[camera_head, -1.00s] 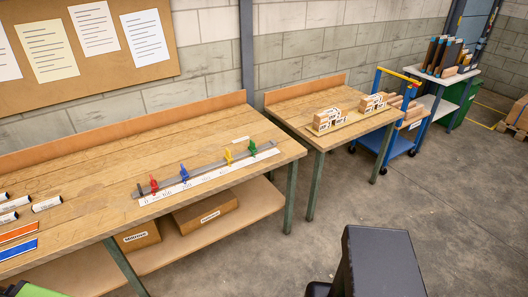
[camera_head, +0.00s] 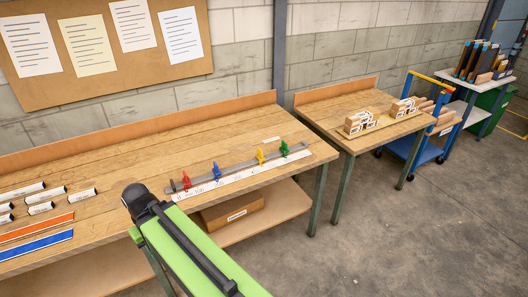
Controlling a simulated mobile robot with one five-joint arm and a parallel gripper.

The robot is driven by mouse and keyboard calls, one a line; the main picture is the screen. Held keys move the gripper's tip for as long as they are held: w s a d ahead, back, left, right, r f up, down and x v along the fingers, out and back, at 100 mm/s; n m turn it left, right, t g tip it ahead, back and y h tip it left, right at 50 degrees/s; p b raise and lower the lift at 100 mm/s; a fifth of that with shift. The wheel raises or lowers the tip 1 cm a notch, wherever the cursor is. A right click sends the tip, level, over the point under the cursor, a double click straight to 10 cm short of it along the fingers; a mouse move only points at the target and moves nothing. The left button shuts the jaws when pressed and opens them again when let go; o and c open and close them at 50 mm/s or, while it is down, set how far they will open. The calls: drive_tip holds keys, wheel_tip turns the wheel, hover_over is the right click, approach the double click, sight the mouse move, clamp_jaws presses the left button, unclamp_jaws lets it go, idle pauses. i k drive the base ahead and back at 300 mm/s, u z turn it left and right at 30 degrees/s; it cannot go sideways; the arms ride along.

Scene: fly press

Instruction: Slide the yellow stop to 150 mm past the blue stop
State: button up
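The yellow stop (camera_head: 260,157) stands upright on a long grey rail (camera_head: 238,166) on the near workbench. The blue stop (camera_head: 217,171) is on the same rail, to the left of the yellow one with a clear gap between them. A red stop (camera_head: 186,181) is left of the blue one, and a green stop (camera_head: 284,149) is close to the right of the yellow one. A white printed scale (camera_head: 240,174) runs along the rail's front side; its numbers are too small to read. My gripper is not visible; only my green arm link and its black joint show, left of the rail.
White labelled tubes (camera_head: 41,208) and orange and blue strips (camera_head: 35,243) lie on the bench's left part. A small white label lies behind the rail. A second table (camera_head: 335,99) with wooden blocks, a blue trolley (camera_head: 409,147) and open floor are at right.

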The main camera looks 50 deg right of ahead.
sight(260, 156)
drive_tip(key=u, duration=0.05)
drive_tip(key=i, duration=0.95)
drive_tip(key=z, duration=0.05)
